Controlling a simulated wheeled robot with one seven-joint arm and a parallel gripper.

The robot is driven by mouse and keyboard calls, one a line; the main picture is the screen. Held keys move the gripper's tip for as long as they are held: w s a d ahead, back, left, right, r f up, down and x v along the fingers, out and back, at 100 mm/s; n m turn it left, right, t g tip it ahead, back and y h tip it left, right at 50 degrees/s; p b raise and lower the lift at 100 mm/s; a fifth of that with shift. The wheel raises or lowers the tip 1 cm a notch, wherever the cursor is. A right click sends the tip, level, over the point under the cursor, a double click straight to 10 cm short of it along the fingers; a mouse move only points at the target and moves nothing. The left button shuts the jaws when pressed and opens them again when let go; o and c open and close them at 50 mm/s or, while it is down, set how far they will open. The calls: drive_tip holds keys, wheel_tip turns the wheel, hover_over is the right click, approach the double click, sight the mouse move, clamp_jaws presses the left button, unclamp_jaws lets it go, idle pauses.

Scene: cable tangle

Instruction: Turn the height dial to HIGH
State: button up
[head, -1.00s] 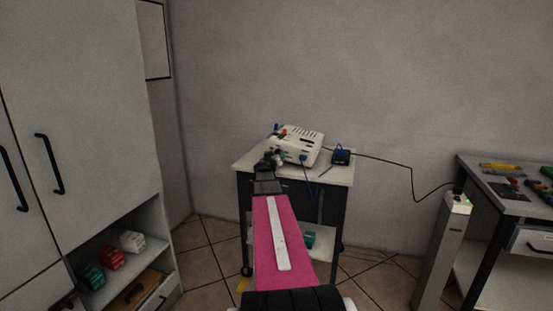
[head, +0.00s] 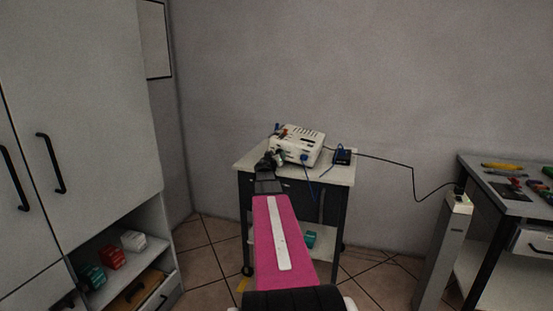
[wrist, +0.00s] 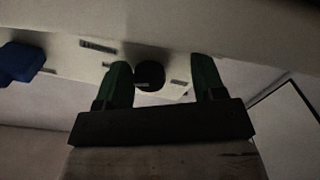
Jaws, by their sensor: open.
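A white machine (head: 299,144) sits on top of the cart at the centre of the head view. In the wrist view its pale front panel (wrist: 65,50) fills the upper part. A round black dial (wrist: 150,76) with a light mark stands out from that panel. My gripper (wrist: 161,78) is open, with one green finger on each side of the dial. I cannot tell whether the fingers touch it. In the head view my gripper (head: 276,157) is at the machine's left front, and the arm hides the dial. The dial's labels are not readable.
The cart top (head: 330,173) carries a small black box (head: 342,156) with a cable running to a grey post (head: 458,203). A blue plug (wrist: 22,63) sits on the panel left of the dial. A tool bench (head: 510,180) stands right and a cabinet (head: 80,110) left.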

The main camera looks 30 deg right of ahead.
idle(0.5)
drive_tip(key=shift+s, duration=0.1)
drive_tip(key=shift+s+a, duration=0.4)
drive_tip(key=v, duration=0.9)
drive_tip(key=shift+s+a, duration=0.15)
drive_tip(key=shift+a, duration=0.15)
